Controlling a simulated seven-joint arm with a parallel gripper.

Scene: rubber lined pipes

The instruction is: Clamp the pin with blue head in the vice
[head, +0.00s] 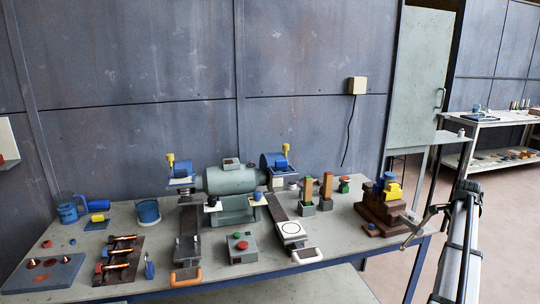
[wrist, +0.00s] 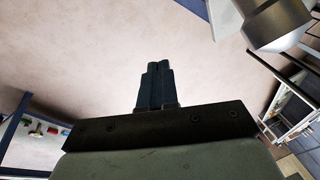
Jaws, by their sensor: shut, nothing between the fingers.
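My gripper (wrist: 157,68) shows in the wrist view with its two dark fingers together and nothing between them. It points over bare floor, away from the bench top. In the head view, a brown stepped metal block (head: 384,214), which looks like the vice, stands at the bench's right end. Blue and yellow parts (head: 390,190) sit on top of it. A small blue-topped piece (head: 371,227) is at its front left foot. A small upright blue piece (head: 149,268) stands further left on the bench. I cannot tell which blue piece is the pin.
Open floor (head: 490,215) lies right of the bench.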

